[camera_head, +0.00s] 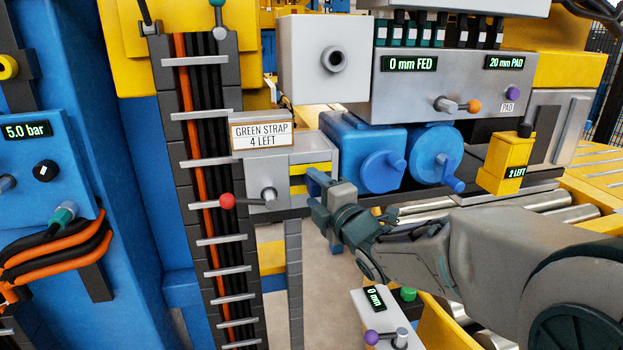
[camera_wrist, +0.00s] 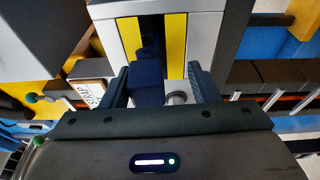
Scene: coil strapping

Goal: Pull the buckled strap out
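A grey dispenser box (camera_head: 270,172) with yellow bars (camera_head: 312,168) on its side carries a sign reading "GREEN STRAP 4 LEFT". My gripper (camera_head: 322,195) is at the barred side of this box. In the wrist view, a dark slot (camera_wrist: 151,30) runs between two yellow bars, and a dark blue block (camera_wrist: 147,82) stands out there between my open fingers (camera_wrist: 161,85). The right finger is clearly apart from it; the left finger is close beside it. I cannot tell whether this block is the buckled strap. The block also shows in the head view (camera_head: 314,182).
A red-knobbed lever (camera_head: 228,201) is on the box front. Blue crank units (camera_head: 380,160) stand just right of my gripper, with a yellow holder (camera_head: 507,163) reading "2 LEFT" farther right. A panel (camera_head: 455,85) above reads "0 mm FED". Cable column (camera_head: 205,190) stands left.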

